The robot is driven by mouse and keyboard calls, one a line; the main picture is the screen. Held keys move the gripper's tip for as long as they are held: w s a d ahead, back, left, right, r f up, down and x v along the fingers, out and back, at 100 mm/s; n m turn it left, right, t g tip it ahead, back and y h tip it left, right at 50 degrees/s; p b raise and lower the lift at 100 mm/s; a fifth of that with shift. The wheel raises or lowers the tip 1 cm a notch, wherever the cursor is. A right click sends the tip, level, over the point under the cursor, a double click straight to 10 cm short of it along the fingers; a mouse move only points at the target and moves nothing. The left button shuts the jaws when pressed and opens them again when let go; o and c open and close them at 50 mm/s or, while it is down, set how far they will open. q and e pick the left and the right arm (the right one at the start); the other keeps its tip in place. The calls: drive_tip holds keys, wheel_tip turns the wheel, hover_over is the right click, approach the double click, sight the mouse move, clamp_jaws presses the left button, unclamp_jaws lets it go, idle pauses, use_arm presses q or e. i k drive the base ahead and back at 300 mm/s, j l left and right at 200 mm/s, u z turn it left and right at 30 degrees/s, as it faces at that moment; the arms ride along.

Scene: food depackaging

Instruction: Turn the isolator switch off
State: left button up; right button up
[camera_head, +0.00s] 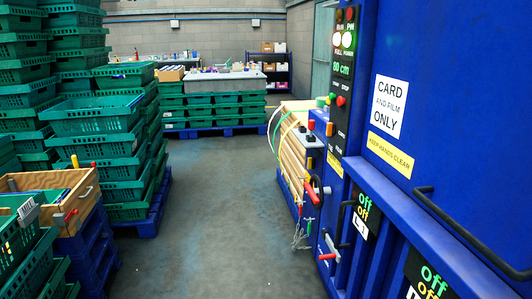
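The blue baler-like machine (424,55) fills the right side of the head view. Nothing is plainly marked as the isolator switch, so I cannot tell for sure which part it is. A red handle (312,193) sticks out at the machine's far front edge. A second red handle (328,257) sits lower and nearer. Black labels reading "off" (363,207) are on the machine's lower front. Neither of my grippers is in view.
Stacks of green crates (96,115) on blue pallets line the left. A wooden box (62,205) with tools stands at near left. Black bar handles (450,222) jut from the machine. The grey floor (215,215) between is clear.

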sight(311, 164)
drive_tip(key=i+l+z, duration=0.1)
drive_tip(key=i+l, duration=0.15)
drive_tip(key=i, duration=0.15)
drive_tip(key=i+l+z, duration=0.1)
drive_tip(key=i+l, duration=0.15)
drive_tip(key=i, duration=0.15)
drive_tip(key=i+l+z, duration=0.1)
drive_tip(key=i, duration=0.3)
drive_tip(key=z, duration=0.35)
drive_tip(key=i+j+z, duration=0.3)
drive_tip(key=j+z, duration=0.25)
drive_tip(key=i+j, duration=0.15)
drive_tip(key=j, duration=0.2)
drive_tip(key=i+j+z, duration=0.1)
drive_tip(key=j, duration=0.2)
drive_tip(key=i+j, duration=0.2)
drive_tip(key=j, duration=0.15)
drive_tip(key=i+j+z, duration=0.1)
drive_tip(key=j, duration=0.25)
drive_tip(key=i+j+z, duration=0.1)
drive_tip(key=j, duration=0.2)
drive_tip(key=i+j, duration=0.15)
drive_tip(key=j, duration=0.25)
